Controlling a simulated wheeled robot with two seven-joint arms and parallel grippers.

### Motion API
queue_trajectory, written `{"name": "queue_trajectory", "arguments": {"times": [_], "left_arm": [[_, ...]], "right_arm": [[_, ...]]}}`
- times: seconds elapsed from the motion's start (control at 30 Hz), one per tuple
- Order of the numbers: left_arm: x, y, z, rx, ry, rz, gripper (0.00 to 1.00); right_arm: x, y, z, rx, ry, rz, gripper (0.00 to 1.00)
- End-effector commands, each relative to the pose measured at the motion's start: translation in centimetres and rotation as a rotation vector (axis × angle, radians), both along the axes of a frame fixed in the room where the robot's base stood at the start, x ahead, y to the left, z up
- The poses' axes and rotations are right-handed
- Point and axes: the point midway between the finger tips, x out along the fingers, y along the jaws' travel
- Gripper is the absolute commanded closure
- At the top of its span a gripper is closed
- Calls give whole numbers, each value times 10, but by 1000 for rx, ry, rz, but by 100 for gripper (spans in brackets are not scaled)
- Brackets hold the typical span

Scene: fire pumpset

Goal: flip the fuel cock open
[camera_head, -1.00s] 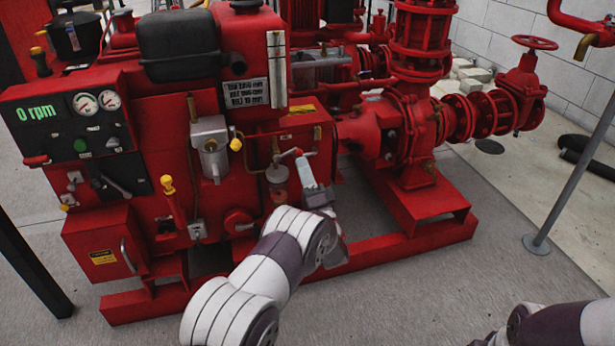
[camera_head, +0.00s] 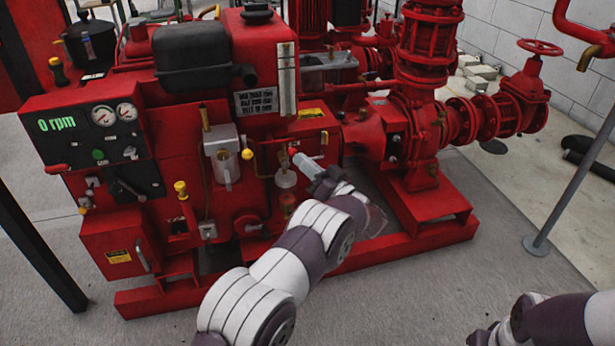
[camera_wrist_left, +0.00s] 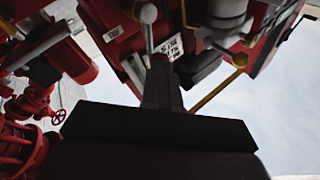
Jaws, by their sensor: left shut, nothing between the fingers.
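The fuel cock's small red lever end (camera_head: 292,151) shows on the red engine front, beside thin brass piping and above a small clear bowl (camera_head: 285,179). My left gripper (camera_head: 298,158) is shut and empty, with its tips at the red lever end; I cannot tell whether they touch. The gripper and wrist hide part of the area to the right of the bowl. In the left wrist view, the shut fingers (camera_wrist_left: 160,72) point up towards a bit of red at their tips and a grey round-ended rod (camera_wrist_left: 148,14).
A yellow-knobbed lever (camera_head: 247,154) stands just left of the cock and also shows in the wrist view (camera_wrist_left: 238,60). A grey cup-shaped part (camera_head: 225,165) is further left. The red base rail (camera_head: 400,248) runs below my arm. A grey post (camera_head: 575,165) stands at right.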

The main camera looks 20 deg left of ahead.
Motion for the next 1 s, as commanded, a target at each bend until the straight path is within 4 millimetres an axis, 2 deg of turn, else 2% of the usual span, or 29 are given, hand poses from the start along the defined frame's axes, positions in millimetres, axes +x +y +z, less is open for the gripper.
{"name": "queue_trajectory", "arguments": {"times": [0.27, 0.37, 0.7, 0.83, 1.0], "left_arm": [[-1, -4, -1, 7, 6, -2, 100], [-7, -16, -3, 8, 7, -3, 100], [-38, -83, -25, 7, 5, -3, 100], [-46, -100, -32, 5, 3, -3, 100], [-51, -110, -36, 4, 2, 1, 100]], "right_arm": [[0, 0, 1, 0, 1, 0, 49], [0, 0, 10, 0, 1, 0, 49], [0, 0, 39, 0, 1, 0, 49], [0, 0, 43, 0, 1, 0, 49], [0, 0, 45, 0, 1, 0, 49]]}}
